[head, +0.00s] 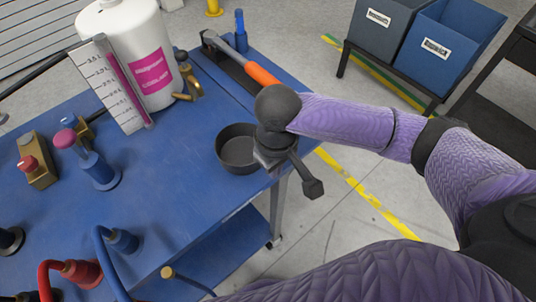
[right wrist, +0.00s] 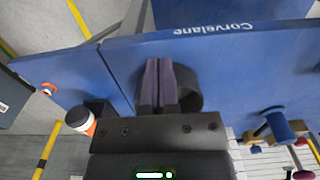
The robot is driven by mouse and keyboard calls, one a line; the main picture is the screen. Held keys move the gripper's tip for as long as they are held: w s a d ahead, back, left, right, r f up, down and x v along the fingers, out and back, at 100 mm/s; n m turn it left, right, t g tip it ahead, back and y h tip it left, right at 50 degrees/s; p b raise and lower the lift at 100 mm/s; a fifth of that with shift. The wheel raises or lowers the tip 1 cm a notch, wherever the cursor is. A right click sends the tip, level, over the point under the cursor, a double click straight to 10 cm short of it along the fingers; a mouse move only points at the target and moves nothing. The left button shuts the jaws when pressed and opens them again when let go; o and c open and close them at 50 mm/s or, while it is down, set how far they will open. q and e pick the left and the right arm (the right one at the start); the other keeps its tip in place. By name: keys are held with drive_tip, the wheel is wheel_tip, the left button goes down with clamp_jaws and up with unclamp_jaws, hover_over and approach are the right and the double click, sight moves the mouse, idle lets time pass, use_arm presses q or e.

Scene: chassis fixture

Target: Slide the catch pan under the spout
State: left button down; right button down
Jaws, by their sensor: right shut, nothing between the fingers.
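The catch pan (head: 237,150) is a dark, round, shallow pan on the blue bench, near its right edge. A brass tap (head: 189,88) that looks like the spout is low on a white container (head: 128,52), behind and left of the pan. My right gripper (head: 268,157) is at the pan's right side, shut and empty, and covers part of its rim. In the right wrist view, its two fingers (right wrist: 156,82) are together beside the pan (right wrist: 190,88); I cannot tell whether they touch it. My left gripper is out of view.
A tool with an orange handle (head: 261,74) lies behind my right gripper. A white level gauge (head: 112,85) stands before the container. Knobs and a red hose fitting (head: 82,272) occupy the left. Bare bench lies left of the pan. Bins (head: 450,45) stand beyond the bench.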

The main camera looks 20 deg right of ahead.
sight(262, 176)
drive_tip(key=w+f+b, duration=0.1)
drive_tip(key=f, duration=0.1)
drive_tip(key=w+f+b, duration=0.1)
drive_tip(key=f, duration=0.1)
drive_tip(key=w+a+f+b, duration=0.1)
drive_tip(key=f, duration=0.1)
drive_tip(key=shift+w+a, duration=0.1)
drive_tip(key=shift+w, duration=0.1)
drive_tip(key=shift+w+r, duration=0.1)
drive_tip(key=shift+w, duration=0.1)
